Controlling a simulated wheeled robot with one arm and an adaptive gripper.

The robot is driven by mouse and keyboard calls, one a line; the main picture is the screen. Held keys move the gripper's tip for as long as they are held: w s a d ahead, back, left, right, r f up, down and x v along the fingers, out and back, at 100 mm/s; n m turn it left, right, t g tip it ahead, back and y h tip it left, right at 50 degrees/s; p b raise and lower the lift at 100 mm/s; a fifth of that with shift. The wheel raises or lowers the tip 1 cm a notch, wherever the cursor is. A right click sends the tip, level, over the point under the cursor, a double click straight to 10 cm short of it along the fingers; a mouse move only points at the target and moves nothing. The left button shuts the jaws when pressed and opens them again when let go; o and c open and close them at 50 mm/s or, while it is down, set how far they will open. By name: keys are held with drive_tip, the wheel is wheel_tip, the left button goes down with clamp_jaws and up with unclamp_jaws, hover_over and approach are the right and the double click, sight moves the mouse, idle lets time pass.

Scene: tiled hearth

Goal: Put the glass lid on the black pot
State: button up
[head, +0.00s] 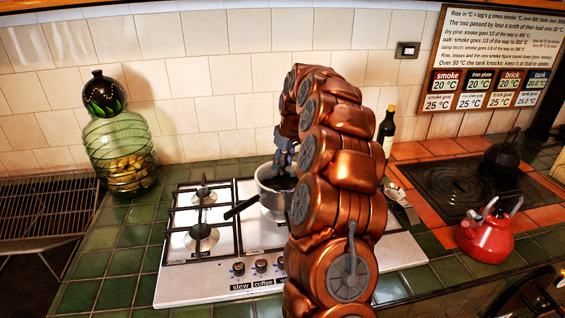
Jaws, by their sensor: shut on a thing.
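My gripper (284,162) is at the back middle of the white gas stove, pointing down and partly hidden by my own copper arm. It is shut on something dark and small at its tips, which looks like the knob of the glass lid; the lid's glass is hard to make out. Directly below is a grey metal-looking pot (270,200) with a long black handle (241,208) pointing to the left. My arm hides the pot's right side. I cannot tell whether the lid touches the rim.
The stove (200,280) has free burners on its left. A green glass jar (121,155) stands left of it, near a wire rack (45,210). A red kettle (486,235), a black kettle (503,155) and a dark bottle (387,130) stand to the right.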

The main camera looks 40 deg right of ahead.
drive_tip(key=o, duration=1.3)
drive_tip(key=v, duration=1.2)
